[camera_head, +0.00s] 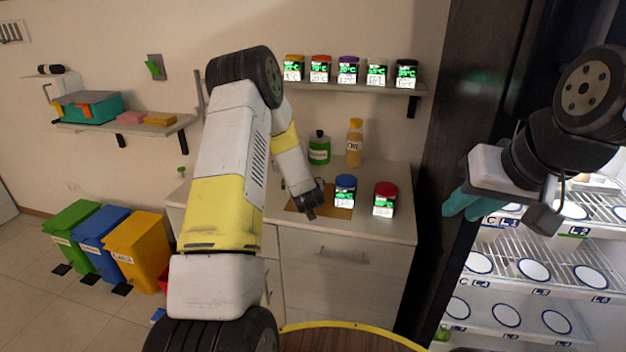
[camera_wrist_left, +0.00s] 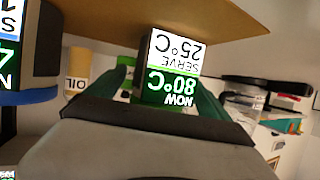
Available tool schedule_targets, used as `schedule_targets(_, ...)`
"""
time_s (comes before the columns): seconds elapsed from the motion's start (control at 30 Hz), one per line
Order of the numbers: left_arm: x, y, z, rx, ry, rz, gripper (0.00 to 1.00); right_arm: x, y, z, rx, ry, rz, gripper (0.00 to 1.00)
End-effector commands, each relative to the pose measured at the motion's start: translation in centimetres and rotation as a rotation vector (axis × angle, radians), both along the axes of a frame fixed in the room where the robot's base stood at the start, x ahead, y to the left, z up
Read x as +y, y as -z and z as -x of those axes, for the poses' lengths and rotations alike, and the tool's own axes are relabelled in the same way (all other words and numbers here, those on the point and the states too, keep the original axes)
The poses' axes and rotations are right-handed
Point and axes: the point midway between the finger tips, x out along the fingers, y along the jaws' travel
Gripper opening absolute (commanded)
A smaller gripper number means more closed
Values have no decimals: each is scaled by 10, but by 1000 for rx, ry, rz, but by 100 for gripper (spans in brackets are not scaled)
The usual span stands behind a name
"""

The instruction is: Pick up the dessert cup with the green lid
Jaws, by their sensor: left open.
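In the left wrist view, which is upside down, a cup (camera_wrist_left: 172,68) with a green and white label reading "NOW 80°C, SERVE 25°C" stands between the teal fingers of my left gripper (camera_wrist_left: 166,84). The fingers are open around it. In the head view my left gripper (camera_head: 309,205) is over the wooden board (camera_head: 338,213) on the counter, and this cup is hidden there. My right gripper (camera_head: 465,203) hangs by the fridge on the right; its teal fingers overlap, so their gap is unclear.
A blue-lidded cup (camera_head: 344,191) stands close to the right of my left gripper, with a red-lidded cup (camera_head: 384,200) further right. A green bottle (camera_head: 319,149) and an oil bottle (camera_head: 354,143) stand behind. Several lidded dispensers line the wall shelf (camera_head: 345,86).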

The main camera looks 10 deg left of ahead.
Motion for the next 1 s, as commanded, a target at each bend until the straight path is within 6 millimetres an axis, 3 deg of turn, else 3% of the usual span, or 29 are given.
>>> schedule_targets(0.2,8,10,-22,0,-1,0,92,0,0,0,0,0,0,25)
schedule_targets(0.43,8,10,-23,0,0,0,92,0,0,0,0,0,0,25)
schedule_targets(0.83,7,10,-23,0,0,0,16,0,0,0,0,0,0,25)
schedule_targets(1.0,7,9,-24,-2,0,-1,14,0,0,0,0,0,0,25)
